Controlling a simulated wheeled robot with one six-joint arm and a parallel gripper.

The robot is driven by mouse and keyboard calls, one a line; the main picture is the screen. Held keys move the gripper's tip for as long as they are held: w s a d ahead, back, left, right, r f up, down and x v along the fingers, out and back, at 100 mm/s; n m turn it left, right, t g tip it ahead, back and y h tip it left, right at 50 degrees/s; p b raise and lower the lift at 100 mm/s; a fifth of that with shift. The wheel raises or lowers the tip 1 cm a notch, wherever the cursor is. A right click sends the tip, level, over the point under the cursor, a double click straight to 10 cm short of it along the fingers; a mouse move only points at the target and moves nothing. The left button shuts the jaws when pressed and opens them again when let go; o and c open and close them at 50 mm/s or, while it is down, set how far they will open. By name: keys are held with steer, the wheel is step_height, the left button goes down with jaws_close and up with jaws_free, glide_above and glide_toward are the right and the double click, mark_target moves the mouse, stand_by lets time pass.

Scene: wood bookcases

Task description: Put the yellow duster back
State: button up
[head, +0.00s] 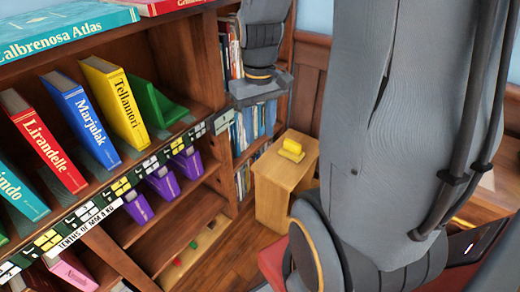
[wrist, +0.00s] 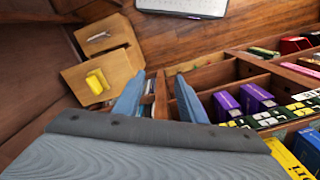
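A small yellow block on a flat yellow piece (head: 291,149) lies on top of a low wooden cabinet (head: 270,174), right of the bookcase. It also shows in the wrist view (wrist: 97,82). It looks like the yellow duster, but its details are too small to be sure.
Further shelves of books stand behind my wrist. A wooden floor (head: 222,262) shows between bookcase and cabinet. A grey flat thing (wrist: 184,6) lies on the floor.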

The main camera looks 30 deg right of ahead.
steer(key=s+a+m, duration=0.1)
steer(key=s+a, duration=0.3)
steer(key=s, duration=0.3)
steer(key=shift+s+a+r, duration=0.35)
steer(key=shift+s+r, duration=0.05)
steer(key=shift+r, duration=0.05)
steer(key=a+r+n+p, duration=0.1)
steer(key=a+r+p, duration=0.2)
steer(key=a+p, duration=0.2)
steer(key=shift+a+n, duration=0.4)
steer(key=shift+a, duration=0.05)
steer(key=shift+r, duration=0.1)
